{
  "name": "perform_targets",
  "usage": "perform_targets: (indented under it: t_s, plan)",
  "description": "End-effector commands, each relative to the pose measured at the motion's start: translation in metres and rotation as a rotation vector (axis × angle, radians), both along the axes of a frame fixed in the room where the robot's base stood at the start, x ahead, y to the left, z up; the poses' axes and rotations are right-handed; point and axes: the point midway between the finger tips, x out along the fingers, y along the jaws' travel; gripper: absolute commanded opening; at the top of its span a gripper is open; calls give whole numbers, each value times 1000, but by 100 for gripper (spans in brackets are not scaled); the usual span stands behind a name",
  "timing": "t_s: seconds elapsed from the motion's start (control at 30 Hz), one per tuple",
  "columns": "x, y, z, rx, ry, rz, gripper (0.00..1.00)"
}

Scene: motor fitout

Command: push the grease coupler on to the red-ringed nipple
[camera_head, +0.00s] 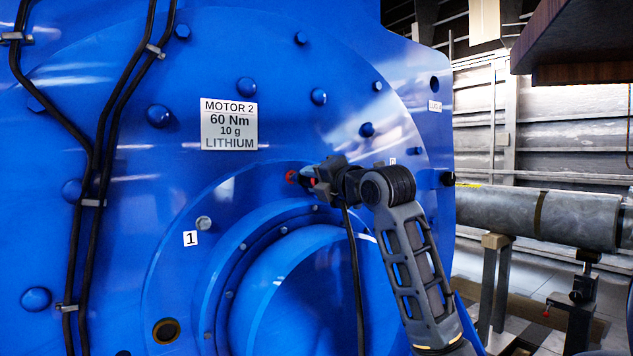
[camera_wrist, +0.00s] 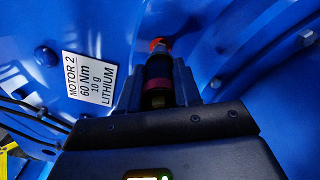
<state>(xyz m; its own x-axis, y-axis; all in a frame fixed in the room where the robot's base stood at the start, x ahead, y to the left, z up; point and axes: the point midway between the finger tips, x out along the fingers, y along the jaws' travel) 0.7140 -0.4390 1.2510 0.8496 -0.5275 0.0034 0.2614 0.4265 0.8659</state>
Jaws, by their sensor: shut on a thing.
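The red-ringed nipple (camera_head: 291,176) is on the blue motor face, above the round hub; its red ring also shows at the top of the wrist view (camera_wrist: 157,44). My gripper (camera_head: 320,183) is close to the motor face, just right of the ring. In the wrist view its two fingers (camera_wrist: 158,88) are shut on the grease coupler (camera_wrist: 157,68), a dark cylinder with a dark red band. The coupler points at the red ring and its front end lies right by it. I cannot tell whether it is seated on the nipple or just short of it.
A white label (camera_head: 229,126) reads MOTOR 2, 60 Nm, 10 g, LITHIUM. A "1" tag (camera_head: 190,238) sits beside a grey fitting (camera_head: 204,223). Black cables (camera_head: 100,150) run down the left. A black hose (camera_head: 357,270) hangs below my gripper. Several bolt heads stand out from the face.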

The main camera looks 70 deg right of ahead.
Motion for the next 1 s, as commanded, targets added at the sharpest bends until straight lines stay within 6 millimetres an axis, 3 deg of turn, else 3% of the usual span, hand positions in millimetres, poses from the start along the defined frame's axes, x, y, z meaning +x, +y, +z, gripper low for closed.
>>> perform_targets:
  t_s: [0.77, 0.8, 1.0]
  plan:
    - [15, -9, 0, -1, 0, -1, 0]
    - [15, -9, 0, 0, 0, -1, 34]
    - [15, -9, 0, 0, 0, -1, 53]
